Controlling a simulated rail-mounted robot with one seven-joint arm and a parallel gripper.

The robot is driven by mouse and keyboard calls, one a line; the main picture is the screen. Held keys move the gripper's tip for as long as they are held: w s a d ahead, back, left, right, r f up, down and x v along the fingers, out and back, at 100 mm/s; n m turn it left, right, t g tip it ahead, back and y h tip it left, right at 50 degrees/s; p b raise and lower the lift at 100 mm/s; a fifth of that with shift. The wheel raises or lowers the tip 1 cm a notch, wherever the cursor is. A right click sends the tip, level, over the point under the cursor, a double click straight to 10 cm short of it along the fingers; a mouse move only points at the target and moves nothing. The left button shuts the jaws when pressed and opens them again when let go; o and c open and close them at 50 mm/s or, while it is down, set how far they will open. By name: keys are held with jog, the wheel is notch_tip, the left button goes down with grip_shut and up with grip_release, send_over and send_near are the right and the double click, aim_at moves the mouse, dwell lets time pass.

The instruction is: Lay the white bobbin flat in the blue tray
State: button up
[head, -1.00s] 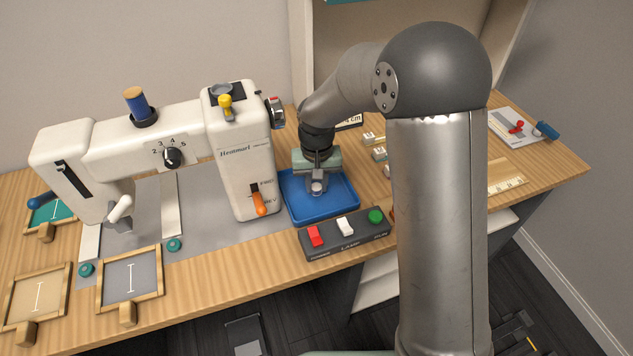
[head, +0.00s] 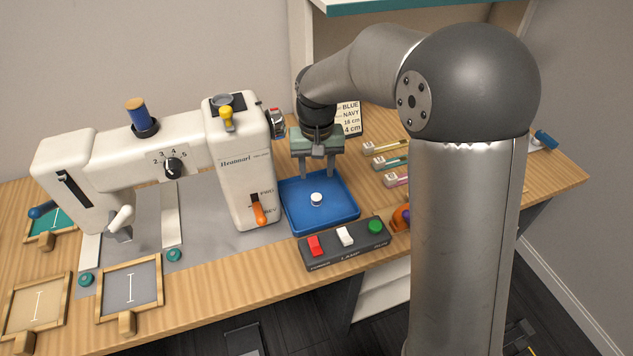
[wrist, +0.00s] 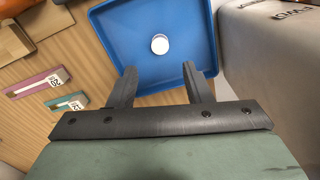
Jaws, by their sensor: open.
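The white bobbin (head: 316,199) sits in the blue tray (head: 345,217), near its middle, with its round face up. In the wrist view the bobbin (wrist: 160,44) shows as a small white disc on the floor of the tray (wrist: 120,35), clear of the walls. My gripper (head: 318,178) is open and empty, above the tray's back part. In the wrist view its two fingers (wrist: 158,85) are spread apart, with the bobbin beyond their tips and touching neither.
The sewing machine (head: 238,160) stands just left of the tray. A lamp switch box (head: 345,242) lies in front of it. Several small coloured boxes (head: 388,162) lie to the right. Wooden frames (head: 130,290) lie at the front left.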

jog(key=shift+r, duration=1.65)
jog(key=s+d+r+p, duration=0.1)
jog(key=s+d, duration=0.4)
jog(key=s, duration=0.3)
jog(key=s+d+p, duration=0.1)
jog(key=s+d, duration=0.3)
jog(key=s, duration=0.4)
jog(key=s+d+r+m+p, duration=0.1)
jog(key=s+d, duration=0.4)
jog(key=s, duration=0.4)
jog(key=shift+d+r+p, duration=0.3)
